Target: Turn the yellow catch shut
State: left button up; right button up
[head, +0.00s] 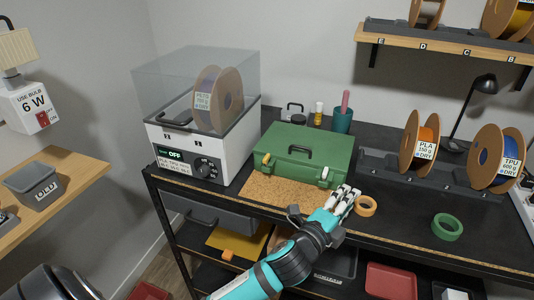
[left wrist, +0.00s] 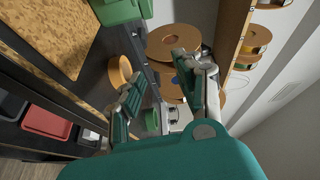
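A green case (head: 302,152) with a dark handle stands closed on a cork mat (head: 275,190) on the black bench. The yellow catch (head: 266,159) is on the left of its front face and looks tilted; its exact position is too small to tell. A paler catch (head: 325,173) is on the right of the front. My left gripper (head: 346,195) is in front of the case's right corner, right of the yellow catch, and holds nothing. In the left wrist view its fingers (left wrist: 158,70) are apart, and part of the green case (left wrist: 122,10) shows at the top. My right gripper is not in view.
An orange tape ring (head: 366,205) lies just right of my left gripper, with a green ring (head: 447,227) farther right. A filament dryer (head: 203,130) stands left of the case. Spools (head: 420,143) stand at the right. The cork mat's front is clear.

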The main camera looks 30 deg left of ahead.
pick_arm(q)
jog(key=w+d+r+m+g+h, duration=0.35)
jog(key=d+r+m+h, duration=0.9)
jog(key=m, duration=1.05)
notch_tip(320, 180, up, 6)
jog(key=m+g+y, duration=1.4)
jog(key=m+y, duration=0.1)
jog(key=m, duration=1.3)
send_over(266, 157)
notch_tip(266, 157, down, 15)
jog(key=shift+s+f+p, duration=0.1)
jog(key=shift+s+p, duration=0.05)
jog(key=shift+p, duration=0.65)
jog(key=shift+f, duration=0.8)
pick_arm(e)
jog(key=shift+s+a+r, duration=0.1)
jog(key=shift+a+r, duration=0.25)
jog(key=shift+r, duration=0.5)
